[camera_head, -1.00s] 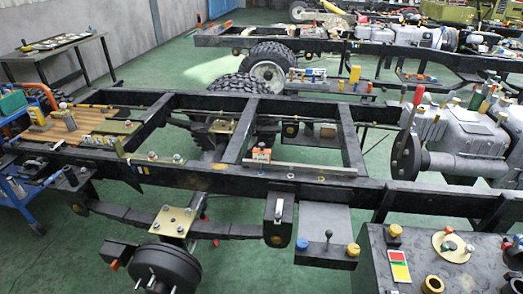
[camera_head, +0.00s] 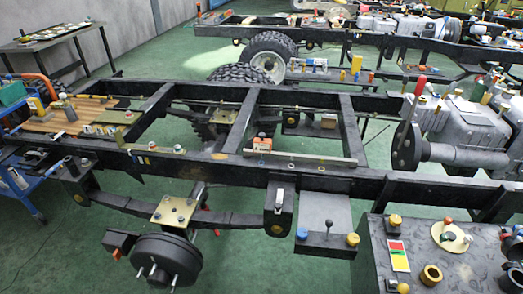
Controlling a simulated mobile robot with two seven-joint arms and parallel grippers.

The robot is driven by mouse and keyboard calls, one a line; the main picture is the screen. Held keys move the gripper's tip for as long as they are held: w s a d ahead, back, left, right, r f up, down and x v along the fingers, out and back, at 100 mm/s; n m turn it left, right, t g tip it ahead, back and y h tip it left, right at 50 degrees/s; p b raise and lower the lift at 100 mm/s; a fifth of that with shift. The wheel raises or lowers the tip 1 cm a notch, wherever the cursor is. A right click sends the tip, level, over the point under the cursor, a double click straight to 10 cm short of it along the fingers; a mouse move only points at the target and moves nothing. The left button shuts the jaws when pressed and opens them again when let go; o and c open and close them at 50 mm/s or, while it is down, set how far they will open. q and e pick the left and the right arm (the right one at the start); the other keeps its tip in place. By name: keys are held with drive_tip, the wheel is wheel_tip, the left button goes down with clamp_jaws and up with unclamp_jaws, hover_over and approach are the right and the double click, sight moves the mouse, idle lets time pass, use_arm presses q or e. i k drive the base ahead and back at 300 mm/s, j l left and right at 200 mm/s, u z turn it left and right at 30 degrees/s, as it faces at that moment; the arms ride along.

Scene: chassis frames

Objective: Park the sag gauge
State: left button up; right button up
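A long thin grey bar (camera_head: 308,159) lies along the top of the near chassis rail (camera_head: 350,183). A red, yellow and green card (camera_head: 397,255) lies on the dark bench (camera_head: 372,262) at the lower right. Neither of my grippers is in view.
A brake drum (camera_head: 165,258) hangs below the near rail at the lower left. A blue cart (camera_head: 35,190) stands at the left edge, and a side table (camera_head: 55,35) against the wall. An engine (camera_head: 465,130) fills the right. Green floor (camera_head: 70,255) is clear at the lower left.

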sight(260, 145)
drive_tip(key=i+j+u, duration=0.15)
drive_tip(key=i+u, duration=0.15)
drive_tip(key=i, duration=0.15)
drive_tip(key=i+u, duration=0.3)
drive_tip(key=i, duration=0.15)
